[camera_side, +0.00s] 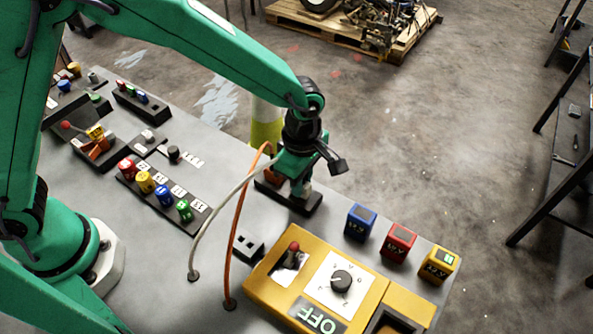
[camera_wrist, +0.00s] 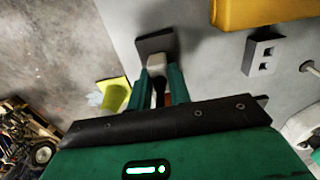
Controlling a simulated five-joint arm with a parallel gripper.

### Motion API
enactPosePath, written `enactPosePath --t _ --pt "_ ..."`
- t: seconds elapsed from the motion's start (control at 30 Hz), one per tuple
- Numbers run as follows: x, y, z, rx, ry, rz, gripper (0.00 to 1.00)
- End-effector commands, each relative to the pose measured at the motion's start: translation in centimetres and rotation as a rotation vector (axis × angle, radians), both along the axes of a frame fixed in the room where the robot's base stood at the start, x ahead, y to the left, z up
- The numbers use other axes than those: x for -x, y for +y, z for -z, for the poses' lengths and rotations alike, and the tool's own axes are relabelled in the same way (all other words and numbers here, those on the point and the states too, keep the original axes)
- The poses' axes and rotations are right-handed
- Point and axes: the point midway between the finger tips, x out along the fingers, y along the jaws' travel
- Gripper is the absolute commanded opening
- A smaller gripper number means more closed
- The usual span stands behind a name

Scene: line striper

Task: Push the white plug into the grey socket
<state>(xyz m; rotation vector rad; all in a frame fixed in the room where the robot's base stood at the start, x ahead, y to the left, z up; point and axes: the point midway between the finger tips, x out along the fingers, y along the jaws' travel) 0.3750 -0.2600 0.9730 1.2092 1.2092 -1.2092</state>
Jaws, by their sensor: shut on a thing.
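My gripper (camera_side: 298,186) points down over a low black holder (camera_side: 311,208) at the bench's far edge. In the wrist view, my gripper (camera_wrist: 160,76) is shut on the white plug (camera_wrist: 156,62), with one green finger on each side. The plug is at the black holder (camera_wrist: 154,42); I cannot tell whether it is seated or lifted clear. In the side view my fingers hide most of the plug. The grey socket (camera_side: 250,250) sits on the bench nearer the camera, left of the yellow panel. Its two dark openings show in the wrist view (camera_wrist: 262,52).
A white cable (camera_side: 213,207) and an orange cable (camera_side: 238,215) arch from the bench to the holder. The yellow panel (camera_side: 262,287) has a red-tipped lever and a dial. Blue (camera_side: 360,222), red (camera_side: 398,242) and yellow (camera_side: 437,266) blocks stand beyond it.

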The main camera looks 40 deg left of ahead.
Motion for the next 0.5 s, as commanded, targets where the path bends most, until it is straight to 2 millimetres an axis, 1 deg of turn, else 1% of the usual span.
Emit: enactPosePath --t 0.5 --pt "-0.01 -0.01 -0.67 0.000 -0.001 0.000 0.00"
